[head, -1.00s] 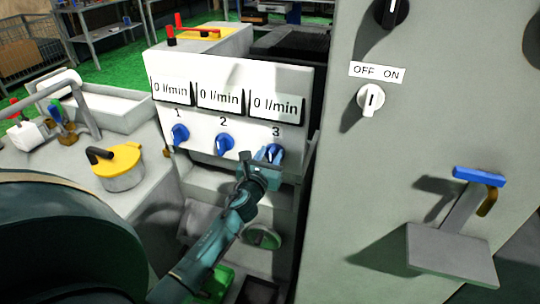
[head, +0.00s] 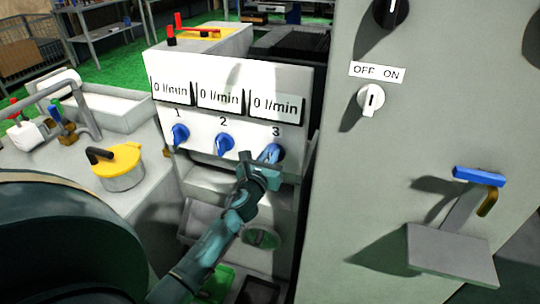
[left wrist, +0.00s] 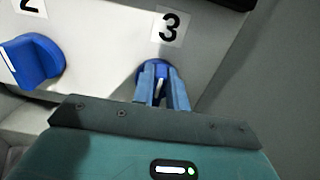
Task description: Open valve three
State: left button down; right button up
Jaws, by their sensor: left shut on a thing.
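The blue knob of valve three (head: 278,153) is on the white panel under the label 3. My left gripper (head: 269,156) is at this knob, its two fingers on either side of it. In the left wrist view, the left gripper's fingers (left wrist: 163,88) are shut on the knob (left wrist: 147,71), and its white pointer mark shows between them. Much of the knob is hidden by the fingers. The display above valve three (head: 276,106) reads 0 l/min. My right gripper is not in view.
Blue knobs of valve one (head: 180,134) and valve two (head: 225,144) sit to the left. A grey cabinet (head: 400,180) stands close on the right, with an OFF/ON switch (head: 371,99) and a protruding blue-handled lever (head: 479,177). A yellow-lidded pot (head: 119,168) stands at left.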

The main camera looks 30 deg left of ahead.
pick_arm(q)
jog(key=shift+n, duration=0.3)
jog(key=f+n, duration=0.1)
jog(key=n, duration=1)
jog(key=f+n, duration=0.2)
jog(key=n, duration=0.9)
jog(key=f+n, duration=0.1)
jog(key=n, duration=0.9)
jog(key=shift+a+f+n, duration=0.2)
jog(key=shift+f+n, duration=0.05)
jog(key=shift+n, duration=0.15)
jog(key=shift+p, duration=0.3)
